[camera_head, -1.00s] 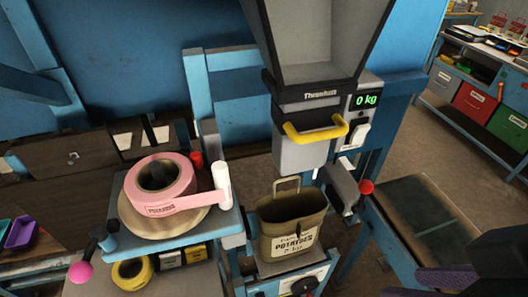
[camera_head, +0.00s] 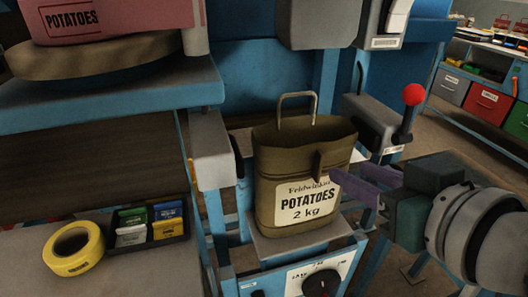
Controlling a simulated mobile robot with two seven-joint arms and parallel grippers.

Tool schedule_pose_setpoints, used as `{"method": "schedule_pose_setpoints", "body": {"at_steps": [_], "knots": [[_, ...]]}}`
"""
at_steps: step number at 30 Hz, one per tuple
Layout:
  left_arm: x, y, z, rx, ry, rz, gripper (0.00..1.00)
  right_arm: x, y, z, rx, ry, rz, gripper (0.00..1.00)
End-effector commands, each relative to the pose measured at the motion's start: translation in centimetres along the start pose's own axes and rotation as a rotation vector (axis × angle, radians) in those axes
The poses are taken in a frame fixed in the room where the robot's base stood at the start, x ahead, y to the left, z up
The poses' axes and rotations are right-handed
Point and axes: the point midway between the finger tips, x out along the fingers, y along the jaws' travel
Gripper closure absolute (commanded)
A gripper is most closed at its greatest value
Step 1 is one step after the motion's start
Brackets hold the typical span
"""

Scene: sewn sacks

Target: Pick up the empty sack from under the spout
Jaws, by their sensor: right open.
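The olive-brown sack (camera_head: 277,190) stands upright and open-topped on a small grey platform (camera_head: 290,245), below the grey spout housing (camera_head: 315,25). Its white label reads "POTATOES 2 kg". A handle loop (camera_head: 298,98) rises above its back rim, and a narrow strip stands out at its front right. My right gripper (camera_head: 350,181) comes in from the right with purple fingers at the sack's right side. It is open, and its fingertips overlap the sack's edge in the picture. Whether they touch it, I cannot tell. My left gripper is not in view.
A red-knobbed lever (camera_head: 413,95) stands just above my right gripper. Yellow tape (camera_head: 74,248) and a dark tray (camera_head: 172,243) of small packets lie at lower left.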

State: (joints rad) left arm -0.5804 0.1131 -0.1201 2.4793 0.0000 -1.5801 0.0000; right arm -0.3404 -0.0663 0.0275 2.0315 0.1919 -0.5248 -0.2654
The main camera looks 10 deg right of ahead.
Motion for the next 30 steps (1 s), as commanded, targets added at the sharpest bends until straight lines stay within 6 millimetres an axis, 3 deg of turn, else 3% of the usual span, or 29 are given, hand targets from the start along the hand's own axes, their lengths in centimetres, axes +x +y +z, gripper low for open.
{"method": "schedule_pose_setpoints", "body": {"at_steps": [3, 11, 21, 30], "knots": [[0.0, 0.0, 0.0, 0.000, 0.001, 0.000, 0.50, 1.9, 0.0, -0.2, 0.003, 0.002, -0.001, 0.57], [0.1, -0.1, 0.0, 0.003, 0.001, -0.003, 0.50, 4.1, 0.0, -0.2, 0.001, 0.000, -0.002, 0.57], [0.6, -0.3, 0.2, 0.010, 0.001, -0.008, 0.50, 8.4, 0.4, 0.1, 0.002, -0.001, -0.001, 0.57], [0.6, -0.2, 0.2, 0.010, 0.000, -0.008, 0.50, 8.8, 0.4, 0.0, 0.001, -0.002, -0.001, 0.57]]}}
